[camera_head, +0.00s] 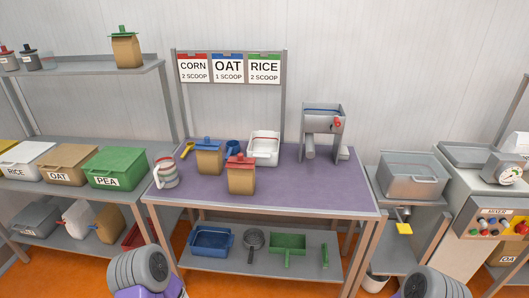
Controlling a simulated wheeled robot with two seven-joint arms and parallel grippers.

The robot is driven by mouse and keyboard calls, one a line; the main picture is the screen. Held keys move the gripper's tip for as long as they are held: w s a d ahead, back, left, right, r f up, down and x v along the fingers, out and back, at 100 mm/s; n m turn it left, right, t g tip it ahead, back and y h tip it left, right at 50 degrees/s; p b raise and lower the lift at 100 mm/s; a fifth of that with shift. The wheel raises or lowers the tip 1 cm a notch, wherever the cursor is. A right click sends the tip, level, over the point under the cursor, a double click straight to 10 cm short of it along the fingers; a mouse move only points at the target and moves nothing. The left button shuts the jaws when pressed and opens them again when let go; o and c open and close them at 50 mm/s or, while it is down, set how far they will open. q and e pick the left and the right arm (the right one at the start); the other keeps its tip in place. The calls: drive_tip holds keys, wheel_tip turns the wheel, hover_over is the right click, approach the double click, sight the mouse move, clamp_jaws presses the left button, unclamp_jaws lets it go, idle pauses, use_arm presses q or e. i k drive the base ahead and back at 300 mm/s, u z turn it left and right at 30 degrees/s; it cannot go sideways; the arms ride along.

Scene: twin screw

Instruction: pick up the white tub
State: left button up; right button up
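The white tub (264,159) is a rectangular, open-topped container. It sits upright at the back middle of the purple-topped table (310,191), behind the red-topped brown bag (240,178). Nothing is seen holding it. Grey rounded parts of my arms show at the bottom left and bottom right edges, far in front of the tub. Neither gripper's fingers can be seen.
A blue-topped brown bag (208,159) and a blue cup (232,149) stand left of the tub. A striped jug (166,172) is at the table's left edge. A metal machine (323,120) stands right of the tub. The table's front right is clear.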

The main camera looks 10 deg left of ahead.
sight(263, 144)
drive_tip(key=z, duration=1.15)
drive_tip(key=i, duration=1.5)
drive_tip(key=u, duration=2.65)
